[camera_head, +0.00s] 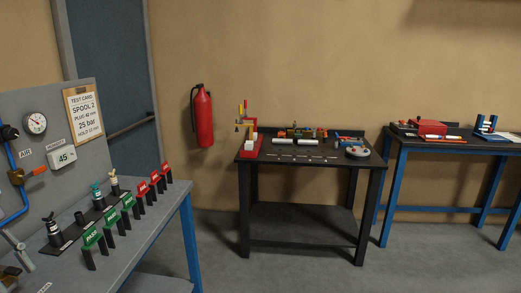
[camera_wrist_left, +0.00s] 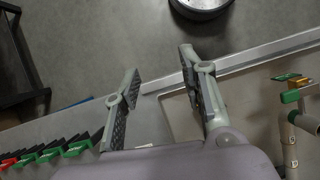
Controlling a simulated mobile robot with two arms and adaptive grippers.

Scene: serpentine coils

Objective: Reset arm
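My left gripper (camera_wrist_left: 160,66) shows in the left wrist view with its two grey fingers spread apart. Nothing is between them. It is over the grey bench, close to the bench edge. The head view does not clearly show either gripper; a grey jointed shape at its lower left cannot be told for sure. My right gripper is in neither view.
The grey bench (camera_head: 150,220) carries green and red tag stands (camera_head: 127,202) and black fittings (camera_head: 53,230). A black table (camera_head: 300,157) with small parts and a blue-legged table (camera_head: 460,148) stand by the wall. A fire extinguisher (camera_head: 202,116) hangs there. Floor between is clear.

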